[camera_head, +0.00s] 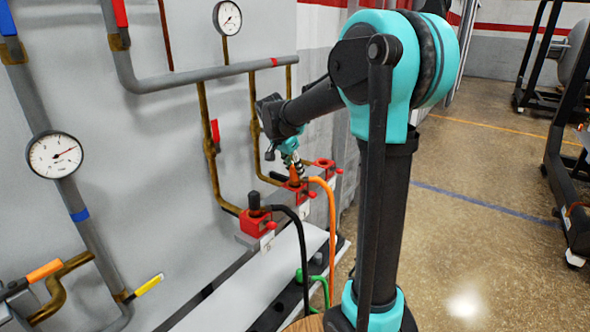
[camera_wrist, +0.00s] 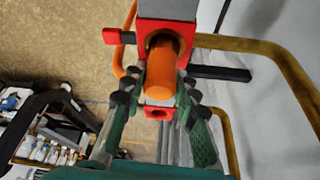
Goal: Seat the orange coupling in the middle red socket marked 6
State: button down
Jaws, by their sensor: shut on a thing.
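The orange coupling (camera_head: 294,172) stands at the middle red socket (camera_head: 298,187), below my gripper (camera_head: 291,161). In the wrist view, the orange coupling (camera_wrist: 165,70) lies between my gripper's green fingers (camera_wrist: 160,92), which are shut on it. Its far end lines up with the round opening of a red socket (camera_wrist: 149,52) and overlaps it. I cannot tell how deep it sits. The orange hose (camera_head: 330,215) runs from the socket area down to the right. The number 6 is not readable.
A black coupling (camera_head: 254,202) stands in the nearer red socket (camera_head: 257,222), with a black hose (camera_head: 302,245). The farther red socket (camera_head: 322,163) looks empty. Brass pipes (camera_head: 209,150) and a grey panel stand close on the left. Open floor lies right.

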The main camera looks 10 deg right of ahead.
jog(key=c, duration=1.1)
grip_release()
jog(key=v, duration=1.2)
jog(key=s+d+f+n+y, duration=0.1)
jog(key=s+d+f+n, duration=0.1)
jog(key=s+f, duration=0.6)
jog(key=s+d+f+n+t+y, duration=0.1)
jog(key=s+d+f+n, duration=0.2)
jog(key=s+f+n, duration=0.2)
jog(key=s+d+f+n+y, duration=0.1)
jog(key=s+d+f+n, duration=0.1)
jog(key=s+f, duration=0.9)
notch_tip(320, 180, down, 2)
jog(key=shift+s+d+f+n+t+y, duration=0.1)
jog(key=shift+s+d+n+t+y, duration=0.2)
jog(key=shift+n, duration=0.6)
